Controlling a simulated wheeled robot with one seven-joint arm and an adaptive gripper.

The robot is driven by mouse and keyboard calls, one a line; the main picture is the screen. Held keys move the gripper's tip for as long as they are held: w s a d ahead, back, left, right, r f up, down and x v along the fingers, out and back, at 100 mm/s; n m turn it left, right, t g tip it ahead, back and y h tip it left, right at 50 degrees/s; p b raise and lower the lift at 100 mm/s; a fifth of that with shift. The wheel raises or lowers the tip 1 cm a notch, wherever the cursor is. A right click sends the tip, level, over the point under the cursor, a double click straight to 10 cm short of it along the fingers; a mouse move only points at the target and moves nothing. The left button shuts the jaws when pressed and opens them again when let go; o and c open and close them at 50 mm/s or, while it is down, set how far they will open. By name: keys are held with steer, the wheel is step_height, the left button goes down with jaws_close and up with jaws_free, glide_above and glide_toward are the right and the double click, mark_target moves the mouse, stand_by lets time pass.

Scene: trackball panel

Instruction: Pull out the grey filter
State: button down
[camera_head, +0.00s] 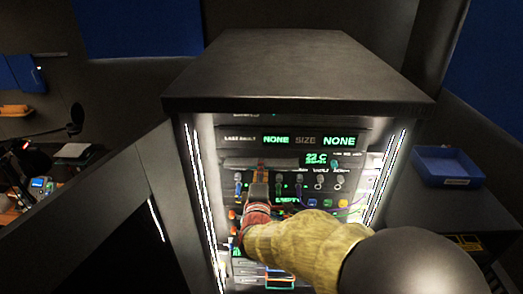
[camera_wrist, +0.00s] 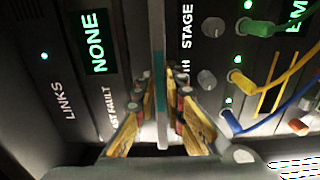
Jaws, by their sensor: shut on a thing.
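The grey filter (camera_wrist: 158,40) is a thin flat plate seen edge-on in the wrist view, with a teal stripe near its middle. It lies between the LAST FAULT strip and the row of knobs. In the head view its edge (camera_head: 238,162) shows as a grey bar across the panel. My gripper (camera_wrist: 162,100) has one finger on each side of the plate and is shut on it. In the head view my gripper (camera_head: 261,166) reaches the panel from the front and covers part of the filter. How far the filter stands out is unclear.
The rack panel has knobs (camera_wrist: 213,27), a green display (camera_wrist: 94,42), and coloured plugs with yellow and blue cables (camera_wrist: 285,105) close to my gripper. Lit side posts (camera_head: 387,180) flank the panel. A blue tray (camera_head: 446,167) stands at the right.

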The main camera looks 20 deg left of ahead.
steer(key=shift+s, duration=0.1)
steer(key=p+v, duration=0.1)
steer(key=v, duration=0.6)
steer(key=shift+s+d+p, duration=0.15)
steer(key=shift+s+p, duration=0.2)
steer(key=shift+s, duration=0.05)
stand_by(0.7)
steer(key=shift+s, duration=0.15)
steer(key=p+v, duration=0.2)
steer(key=v, duration=0.5)
steer(key=shift+s+d, duration=0.2)
steer(key=shift+s, duration=0.1)
stand_by(1.1)
steer(key=shift+s+r, duration=0.1)
steer(key=shift+s, duration=0.05)
steer(key=p+v, duration=0.1)
steer(key=v, duration=0.1)
steer(key=shift+s+d, duration=0.1)
steer(key=shift+s, duration=0.2)
stand_by(0.5)
steer(key=shift+s, duration=0.1)
